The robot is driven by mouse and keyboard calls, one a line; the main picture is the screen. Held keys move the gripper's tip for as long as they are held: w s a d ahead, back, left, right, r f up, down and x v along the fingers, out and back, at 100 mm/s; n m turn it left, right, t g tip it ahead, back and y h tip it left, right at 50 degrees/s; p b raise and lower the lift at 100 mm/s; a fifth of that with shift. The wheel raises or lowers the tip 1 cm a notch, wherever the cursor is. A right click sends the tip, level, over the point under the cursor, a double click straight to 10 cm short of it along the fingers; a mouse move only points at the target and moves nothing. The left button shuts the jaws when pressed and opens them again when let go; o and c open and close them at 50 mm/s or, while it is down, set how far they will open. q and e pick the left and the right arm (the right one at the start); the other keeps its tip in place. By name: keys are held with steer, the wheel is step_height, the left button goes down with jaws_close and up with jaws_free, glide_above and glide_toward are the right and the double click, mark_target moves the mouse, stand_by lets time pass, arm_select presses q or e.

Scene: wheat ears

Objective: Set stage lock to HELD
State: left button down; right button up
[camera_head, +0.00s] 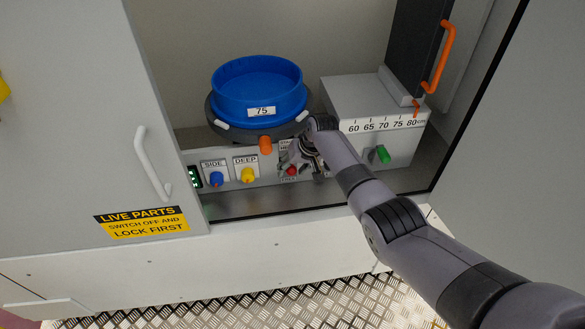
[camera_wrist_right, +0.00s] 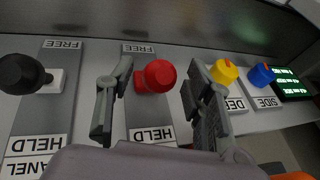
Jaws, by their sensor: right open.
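The stage lock appears to be the red knob (camera_wrist_right: 158,76) on a grey plate between my right gripper's fingers in the wrist view. The plate reads FREE (camera_wrist_right: 139,48) at the top and HELD (camera_wrist_right: 152,135) at the bottom. The red knob sits nearer the FREE end. My right gripper (camera_wrist_right: 152,100) is open, one finger on each side of the knob; I cannot tell whether either touches. In the head view the gripper (camera_head: 297,166) is at the panel, partly covering the red knob (camera_head: 291,171) and its label. My left gripper is out of view.
A black knob (camera_wrist_right: 25,74) on another FREE/HELD plate is left in the wrist view. Yellow DEEP (camera_head: 248,175) and blue SIDE (camera_head: 215,179) knobs are beside the gripper. Above are a blue basin (camera_head: 258,92) marked 75 and an orange knob (camera_head: 265,145). A green knob (camera_head: 383,155) is right.

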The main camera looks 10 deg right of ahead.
steer(key=v, duration=1.2)
stand_by(0.4)
steer(key=shift+m+g+h, duration=0.3)
steer(key=shift+h, duration=0.2)
steer(key=s+d+f, duration=0.1)
steer(key=s+f, duration=0.1)
steer(key=f, duration=0.5)
steer(key=s+d+f, duration=0.1)
steer(key=s+f, duration=0.2)
steer(key=f, duration=0.5)
steer(key=s+d+f, duration=0.1)
steer(key=s+f, duration=0.2)
steer(key=f, duration=0.5)
steer(key=shift+s+d, duration=0.1)
steer(key=s+d+f+n+g+h, duration=0.1)
steer(key=s+d+f, duration=0.1)
steer(key=s+f, duration=1.1)
steer(key=s+d+f+h, duration=0.1)
steer(key=s+d+f, duration=0.2)
steer(key=s+f, duration=1)
steer(key=s+f+n+g, duration=0.1)
steer(key=s+f+n, duration=0.1)
steer(key=s, duration=2.2)
steer(key=shift+s+d+f, duration=0.3)
steer(key=shift+d+f, duration=0.1)
steer(key=shift+f, duration=0.2)
